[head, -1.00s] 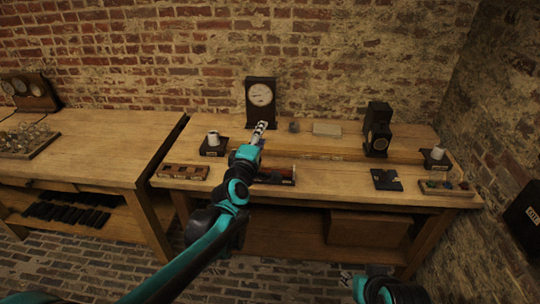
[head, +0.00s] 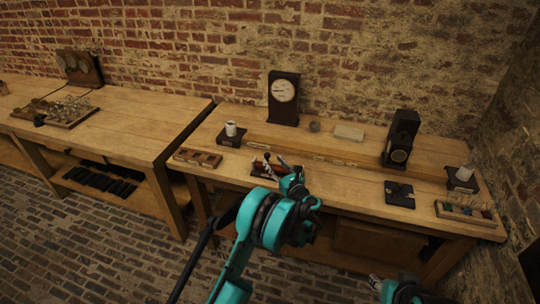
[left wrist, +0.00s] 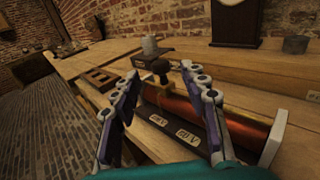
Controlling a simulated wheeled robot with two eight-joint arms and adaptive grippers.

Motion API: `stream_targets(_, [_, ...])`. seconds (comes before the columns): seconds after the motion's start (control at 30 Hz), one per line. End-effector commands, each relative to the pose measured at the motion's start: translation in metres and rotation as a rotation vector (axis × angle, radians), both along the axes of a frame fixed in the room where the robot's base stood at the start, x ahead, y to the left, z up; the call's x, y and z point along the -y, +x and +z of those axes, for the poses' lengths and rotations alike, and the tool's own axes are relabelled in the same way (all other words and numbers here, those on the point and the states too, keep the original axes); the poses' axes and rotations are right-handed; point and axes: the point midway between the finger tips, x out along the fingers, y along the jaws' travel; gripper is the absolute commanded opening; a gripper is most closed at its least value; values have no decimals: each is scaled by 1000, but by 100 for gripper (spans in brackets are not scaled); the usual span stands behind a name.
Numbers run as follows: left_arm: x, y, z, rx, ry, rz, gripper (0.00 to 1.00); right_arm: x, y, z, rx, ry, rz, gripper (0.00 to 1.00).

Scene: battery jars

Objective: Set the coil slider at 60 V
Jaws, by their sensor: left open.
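The coil is a reddish copper cylinder (left wrist: 235,122) on a dark base with white voltage labels (left wrist: 188,136), too small to read surely. A dark slider knob (left wrist: 159,67) stands near its far left end in the left wrist view. My left gripper (left wrist: 160,74) is open, with its fingers on either side of the line to the knob; I cannot tell whether they touch it. In the head view my left gripper (head: 276,163) is over the coil and hides most of it. My right arm shows at the bottom right; its fingers are not clear.
A dial meter (head: 284,98) stands behind the coil on the raised shelf. A white cup (head: 231,129) and a wooden slotted block (head: 198,158) lie to the left. A black lamp-like box (head: 401,138) and a dark plate (head: 399,194) are to the right.

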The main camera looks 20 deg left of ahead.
Motion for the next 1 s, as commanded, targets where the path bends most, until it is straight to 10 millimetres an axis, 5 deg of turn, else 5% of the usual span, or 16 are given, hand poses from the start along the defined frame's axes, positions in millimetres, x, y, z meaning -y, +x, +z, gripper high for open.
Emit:
stream_targets(0.3, [-35,37,-1,-1,3,1,44,0,0,-15,0,0,0,40])
stream_targets(0.7, [-43,46,1,-1,4,-2,44,0,0,-17,0,0,0,40])
stream_targets(0.9, [-43,46,1,-1,4,-2,0,0,0,-17,0,0,0,40])
stream_targets(1.0, [-43,46,1,-1,4,-2,0,0,0,-17,0,0,0,40])
